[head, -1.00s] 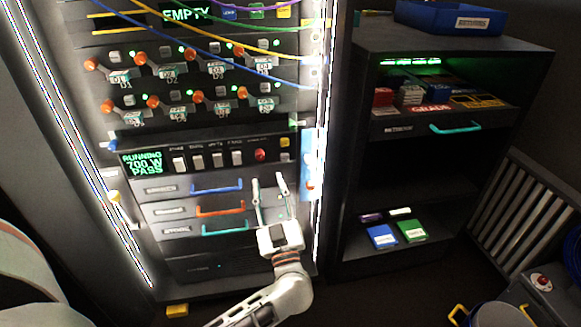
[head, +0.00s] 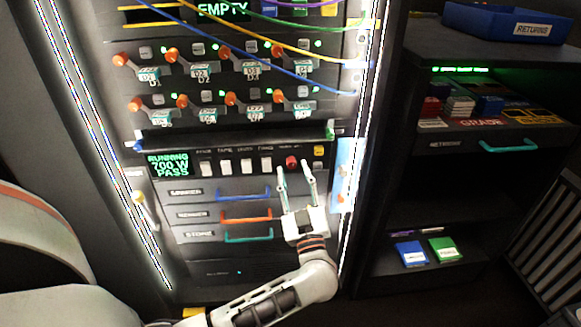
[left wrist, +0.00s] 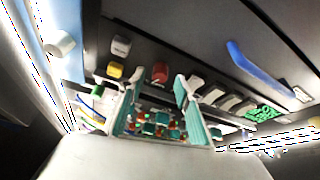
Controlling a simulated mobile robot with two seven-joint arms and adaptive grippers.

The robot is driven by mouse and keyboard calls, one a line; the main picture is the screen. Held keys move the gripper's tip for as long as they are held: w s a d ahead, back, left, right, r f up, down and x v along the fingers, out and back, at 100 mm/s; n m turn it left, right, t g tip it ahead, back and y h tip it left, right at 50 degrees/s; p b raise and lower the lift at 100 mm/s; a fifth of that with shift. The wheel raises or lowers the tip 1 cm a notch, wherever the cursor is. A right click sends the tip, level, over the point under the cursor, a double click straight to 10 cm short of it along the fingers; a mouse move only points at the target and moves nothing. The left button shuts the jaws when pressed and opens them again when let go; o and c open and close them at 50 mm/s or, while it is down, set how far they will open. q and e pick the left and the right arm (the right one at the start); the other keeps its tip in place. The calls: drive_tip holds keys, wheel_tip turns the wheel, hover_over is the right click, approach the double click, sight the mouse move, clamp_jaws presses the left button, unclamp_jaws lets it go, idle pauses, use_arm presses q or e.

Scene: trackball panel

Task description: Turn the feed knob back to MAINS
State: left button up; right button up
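The control panel (head: 215,166) has a green screen reading "RUNNING 700 W PASS", a row of white switches and a red knob (head: 292,161). Its small labels are too blurred for me to read MAINS or tell which control is the feed knob. A pale knob (left wrist: 60,45) stands on the light blue side strip (head: 347,170). My left gripper (head: 295,168) is open and empty, with its fingertips just below the red knob in the head view. In the left wrist view the red knob (left wrist: 160,72) appears between the fingertips (left wrist: 158,86); contact cannot be told. My right gripper is not in view.
Three drawers with blue (head: 243,194), orange (head: 245,218) and teal (head: 248,237) handles lie below the panel. Orange-ended levers and hanging cables (head: 270,65) are above. A dark shelf unit (head: 440,205) stands to the right.

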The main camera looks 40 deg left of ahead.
use_arm(q)
drive_tip(key=shift+w+a+r, duration=0.2)
drive_tip(key=shift+w+a, duration=0.1)
drive_tip(key=shift+a, duration=0.1)
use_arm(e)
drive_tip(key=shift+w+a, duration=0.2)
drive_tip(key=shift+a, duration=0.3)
use_arm(q)
clamp_jaws()
